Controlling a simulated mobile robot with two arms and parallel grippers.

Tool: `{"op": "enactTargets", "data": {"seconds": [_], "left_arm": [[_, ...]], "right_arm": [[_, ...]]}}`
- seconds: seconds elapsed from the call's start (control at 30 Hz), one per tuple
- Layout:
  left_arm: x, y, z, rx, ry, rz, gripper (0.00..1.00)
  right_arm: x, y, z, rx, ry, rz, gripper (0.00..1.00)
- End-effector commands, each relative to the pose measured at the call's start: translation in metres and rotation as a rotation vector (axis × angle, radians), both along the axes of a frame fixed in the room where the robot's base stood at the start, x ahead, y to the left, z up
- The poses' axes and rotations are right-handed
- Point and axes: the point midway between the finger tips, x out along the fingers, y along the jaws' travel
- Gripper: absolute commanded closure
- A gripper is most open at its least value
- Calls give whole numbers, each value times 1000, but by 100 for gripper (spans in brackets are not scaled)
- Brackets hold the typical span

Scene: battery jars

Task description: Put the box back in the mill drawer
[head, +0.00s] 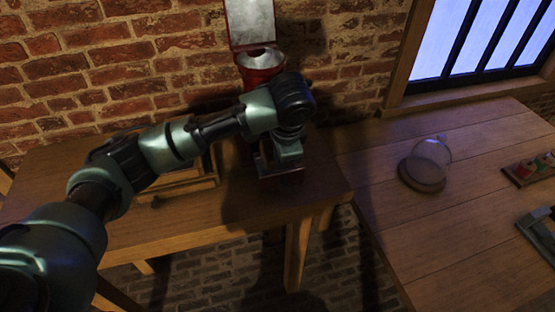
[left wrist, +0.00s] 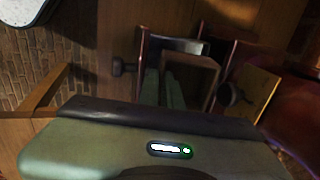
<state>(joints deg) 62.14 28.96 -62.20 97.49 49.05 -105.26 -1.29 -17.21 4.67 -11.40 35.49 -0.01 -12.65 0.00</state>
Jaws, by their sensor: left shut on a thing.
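The red mill (head: 262,62) stands at the back of the wooden table, its pale metal lid raised. My left arm reaches across in front of it. My left gripper (head: 277,163) points down over the table and is shut on a small dark red box (head: 284,177), low above or at the tabletop; I cannot tell if they touch. In the left wrist view, the gripper's green fingers (left wrist: 163,90) are close together at a dark-red-edged, open-topped shape (left wrist: 172,44). The arm hides the mill's lower part and its drawer opening.
A wooden cabinet with a small drawer (head: 180,188) stands left of the gripper, partly behind my arm. The right-hand table (head: 440,240) holds a glass dome on a round base (head: 424,172) and a small tray (head: 530,170). A brick wall closes the back.

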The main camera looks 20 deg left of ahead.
Motion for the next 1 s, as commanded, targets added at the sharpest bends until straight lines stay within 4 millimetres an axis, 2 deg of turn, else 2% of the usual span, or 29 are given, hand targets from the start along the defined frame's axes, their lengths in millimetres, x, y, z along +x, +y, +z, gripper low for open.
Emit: {"op": "enactTargets", "data": {"seconds": [0.13,0.2,0.3,0.53,0.6,0.73,1.0], "left_arm": [[2,2,-10,0,1,0,100],[4,4,-21,1,5,1,100],[12,8,-15,-63,90,9,100],[19,12,-17,-175,255,4,100],[17,11,-28,-170,254,-1,100],[17,12,-36,-170,250,-1,100],[17,12,-37,-169,248,-1,100]], "right_arm": [[0,0,4,0,0,0,64],[0,0,8,0,0,0,64],[0,0,23,0,-1,0,64],[0,0,37,0,-1,0,64],[0,0,40,0,-1,0,64],[0,1,41,1,-2,0,64],[0,1,40,2,-2,1,64]]}}
